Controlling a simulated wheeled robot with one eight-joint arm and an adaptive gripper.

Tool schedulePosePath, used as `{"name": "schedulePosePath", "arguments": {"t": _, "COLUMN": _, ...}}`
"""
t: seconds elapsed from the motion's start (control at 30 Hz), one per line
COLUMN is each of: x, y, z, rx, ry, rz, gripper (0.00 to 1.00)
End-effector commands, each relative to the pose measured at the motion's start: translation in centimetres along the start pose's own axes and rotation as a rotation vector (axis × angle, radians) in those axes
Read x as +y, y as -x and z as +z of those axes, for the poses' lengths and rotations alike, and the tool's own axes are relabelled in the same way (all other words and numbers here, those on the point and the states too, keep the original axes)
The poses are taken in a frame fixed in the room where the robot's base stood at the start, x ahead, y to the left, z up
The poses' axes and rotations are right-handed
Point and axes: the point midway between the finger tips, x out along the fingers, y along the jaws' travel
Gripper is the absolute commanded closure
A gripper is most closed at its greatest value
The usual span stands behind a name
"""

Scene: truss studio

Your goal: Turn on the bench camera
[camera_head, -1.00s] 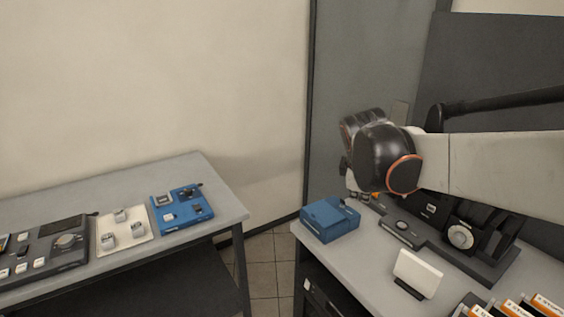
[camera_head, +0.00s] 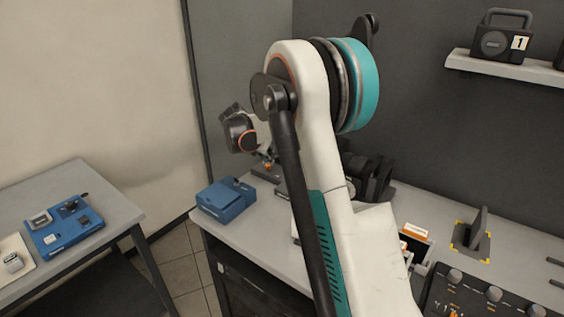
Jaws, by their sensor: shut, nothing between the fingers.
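No object is clearly recognisable as the bench camera. A black device with rounded parts (camera_head: 372,178) stands at the back of the right bench (camera_head: 262,236), partly hidden by my arm, and may be it. My gripper (camera_head: 238,136) is small and dark at the end of my arm, in the air above the back left of that bench. It is shut and empty, apart from the black device and to its left. Its fingertips are hard to make out.
A blue box (camera_head: 225,198) sits on the right bench's left corner. My arm hides much of the bench middle. A knobbed panel (camera_head: 480,298) and an upright dark plate (camera_head: 478,228) are at right. A blue panel (camera_head: 62,226) lies on the left table (camera_head: 110,200); a gap separates both tables.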

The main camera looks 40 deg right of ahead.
Motion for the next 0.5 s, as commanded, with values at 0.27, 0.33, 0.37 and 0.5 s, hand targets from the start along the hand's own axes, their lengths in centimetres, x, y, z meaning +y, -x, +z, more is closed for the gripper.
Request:
{"name": "schedulePosePath", "arguments": {"t": 0.27, "x": -0.1, "y": -4.2, "z": -0.1, "rx": 0.001, "ry": -0.003, "rz": -0.001, "gripper": 1.00}}
{"name": "schedulePosePath", "arguments": {"t": 0.33, "x": 0.0, "y": -5.6, "z": -0.2, "rx": 0.001, "ry": -0.003, "rz": -0.001, "gripper": 1.00}}
{"name": "schedulePosePath", "arguments": {"t": 0.37, "x": 0.0, "y": -6.2, "z": -0.2, "rx": 0.001, "ry": -0.003, "rz": 0.000, "gripper": 1.00}}
{"name": "schedulePosePath", "arguments": {"t": 0.5, "x": 0.0, "y": -8.9, "z": -0.1, "rx": 0.001, "ry": -0.003, "rz": 0.000, "gripper": 1.00}}
